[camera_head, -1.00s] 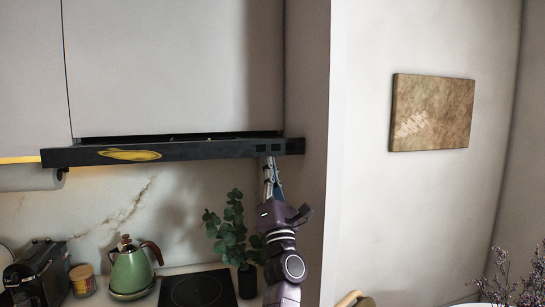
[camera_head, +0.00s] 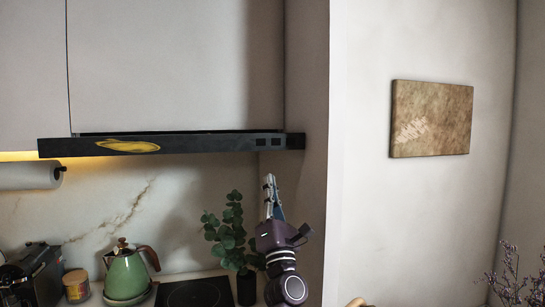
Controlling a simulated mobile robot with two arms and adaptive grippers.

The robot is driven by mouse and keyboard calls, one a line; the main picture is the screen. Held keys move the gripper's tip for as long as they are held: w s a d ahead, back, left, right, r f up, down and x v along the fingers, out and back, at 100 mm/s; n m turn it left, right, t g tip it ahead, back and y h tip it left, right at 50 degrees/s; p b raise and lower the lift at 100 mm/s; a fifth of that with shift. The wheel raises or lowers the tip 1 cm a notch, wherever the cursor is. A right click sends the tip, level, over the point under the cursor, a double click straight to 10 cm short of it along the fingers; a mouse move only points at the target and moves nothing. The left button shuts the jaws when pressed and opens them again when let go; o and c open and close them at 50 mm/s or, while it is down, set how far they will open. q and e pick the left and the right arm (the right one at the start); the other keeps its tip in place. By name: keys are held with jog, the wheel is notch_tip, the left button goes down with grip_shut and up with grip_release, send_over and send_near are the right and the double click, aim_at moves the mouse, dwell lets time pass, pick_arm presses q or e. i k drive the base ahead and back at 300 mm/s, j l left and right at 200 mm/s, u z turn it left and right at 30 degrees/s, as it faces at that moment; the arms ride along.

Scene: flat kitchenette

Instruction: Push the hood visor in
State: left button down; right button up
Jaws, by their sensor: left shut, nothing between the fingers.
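The hood visor (camera_head: 195,145) is a long dark bar with a yellow oval mark at its left and small square buttons at its right. It runs under the white upper cabinet (camera_head: 175,65), and only a thin dark strip of its top shows behind the front edge. My left gripper (camera_head: 269,182) points upward below the right end of the visor. Its fingers are shut and empty, and a gap shows in the picture between the fingertips and the visor's lower edge. My right gripper is not in view.
A leafy plant (camera_head: 228,232) stands left of my left arm. A green kettle (camera_head: 126,273), a jar (camera_head: 77,286) and a dark hob (camera_head: 193,293) are on the counter. A wall (camera_head: 306,80) is close on the right. A paper roll (camera_head: 28,176) hangs at left.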

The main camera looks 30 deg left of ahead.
aim_at(104, 145)
jog(key=u, duration=1.5)
